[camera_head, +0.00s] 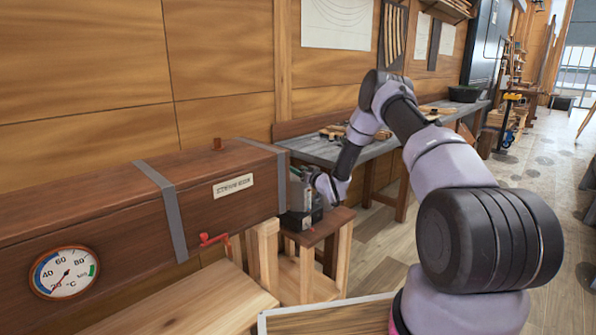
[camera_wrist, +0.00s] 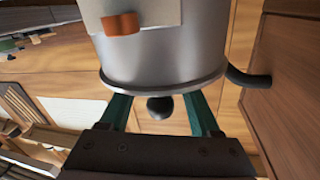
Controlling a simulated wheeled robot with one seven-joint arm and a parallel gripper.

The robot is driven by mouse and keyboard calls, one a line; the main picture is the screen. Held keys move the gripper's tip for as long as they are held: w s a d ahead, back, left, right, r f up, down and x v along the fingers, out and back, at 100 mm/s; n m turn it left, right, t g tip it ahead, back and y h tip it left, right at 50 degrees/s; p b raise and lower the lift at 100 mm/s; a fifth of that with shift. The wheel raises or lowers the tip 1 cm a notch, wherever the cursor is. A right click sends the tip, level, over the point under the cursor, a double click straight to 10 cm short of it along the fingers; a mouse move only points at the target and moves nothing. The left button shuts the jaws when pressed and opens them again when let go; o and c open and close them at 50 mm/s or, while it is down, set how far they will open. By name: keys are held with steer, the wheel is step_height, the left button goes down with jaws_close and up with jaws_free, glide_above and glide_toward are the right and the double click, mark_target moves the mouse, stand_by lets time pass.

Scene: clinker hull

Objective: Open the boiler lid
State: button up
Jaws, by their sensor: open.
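The boiler (camera_wrist: 160,55) is a grey metal cylinder, upside down in the wrist view, with an orange piece on a pale plate on its side. Its lid rim (camera_wrist: 165,84) shows at the lower end of the cylinder, and a black round knob (camera_wrist: 160,107) sticks out from it. My gripper (camera_wrist: 160,100) is open, with one teal finger on each side of the knob and gaps between them. Contact with the lid rim cannot be told. In the head view my arm reaches down to the small stand beside the steam box, where gripper and boiler are hard to separate.
A long wooden steam box (camera_head: 100,200) with grey straps, a dial gauge (camera_head: 64,272) and a red valve handle (camera_head: 214,240) lies at left. A black hose (camera_wrist: 248,78) joins boiler and box. A workbench (camera_head: 320,147) with tools runs along the wall. Floor at right is mostly clear.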

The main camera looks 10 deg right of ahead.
steer(key=shift+c, duration=0.3)
jaws_close()
stand_by(1.1)
